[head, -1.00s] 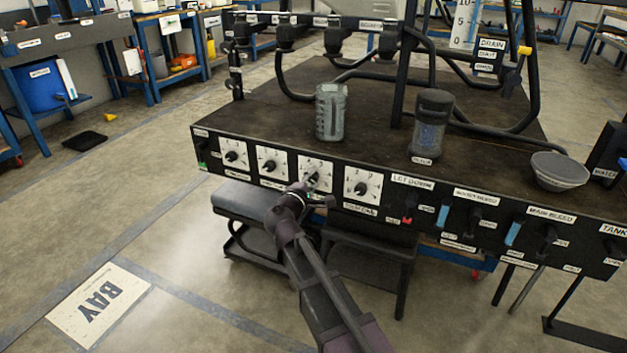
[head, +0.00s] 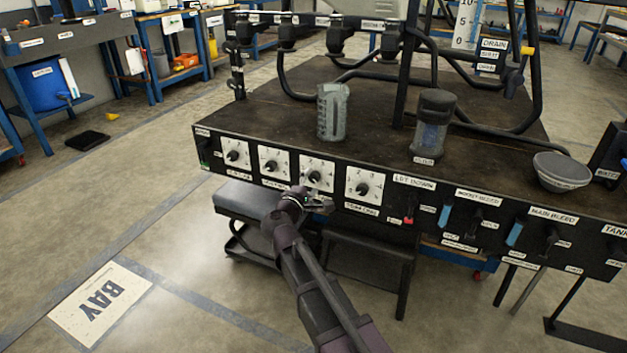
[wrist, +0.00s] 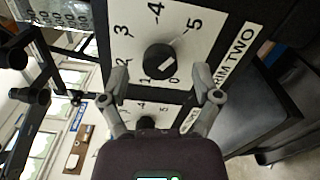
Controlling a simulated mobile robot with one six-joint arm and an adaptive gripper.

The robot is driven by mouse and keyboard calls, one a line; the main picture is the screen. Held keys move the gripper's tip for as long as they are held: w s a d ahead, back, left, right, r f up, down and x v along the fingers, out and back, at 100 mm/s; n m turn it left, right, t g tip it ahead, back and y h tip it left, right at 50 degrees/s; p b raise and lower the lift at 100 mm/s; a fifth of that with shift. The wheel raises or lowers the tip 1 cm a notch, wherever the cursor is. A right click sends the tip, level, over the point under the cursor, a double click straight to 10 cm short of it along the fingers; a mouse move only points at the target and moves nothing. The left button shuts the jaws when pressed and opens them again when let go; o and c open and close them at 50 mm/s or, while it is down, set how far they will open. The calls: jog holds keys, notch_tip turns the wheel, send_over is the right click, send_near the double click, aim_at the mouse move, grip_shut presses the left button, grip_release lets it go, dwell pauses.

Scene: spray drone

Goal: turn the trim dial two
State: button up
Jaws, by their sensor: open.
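The trim two dial (wrist: 160,58) is a round black knob on a white plate marked 0 to 5, with the TRIM TWO label (wrist: 236,57) beside it in the wrist view. A short white mark shows on the knob; I cannot tell which number it points to. It appears to be the third dial (head: 314,177) from the left in the head view. My gripper (wrist: 167,88) is open and empty, its fingers apart in front of the dial and not touching the knob. In the head view my gripper (head: 318,205) sits just below that plate, covering its lower edge.
Similar dials stand on both sides, one left (head: 271,166) and one right (head: 363,188). A clear ribbed jug (head: 332,112) and a dark canister (head: 432,125) stand on the bench top (head: 285,125). Black stools (head: 365,258) are under the panel. Floor in front is open.

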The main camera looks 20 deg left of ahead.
jog(key=s, duration=1)
jog(key=shift+a, duration=0.35)
jog(key=shift+s, duration=0.1)
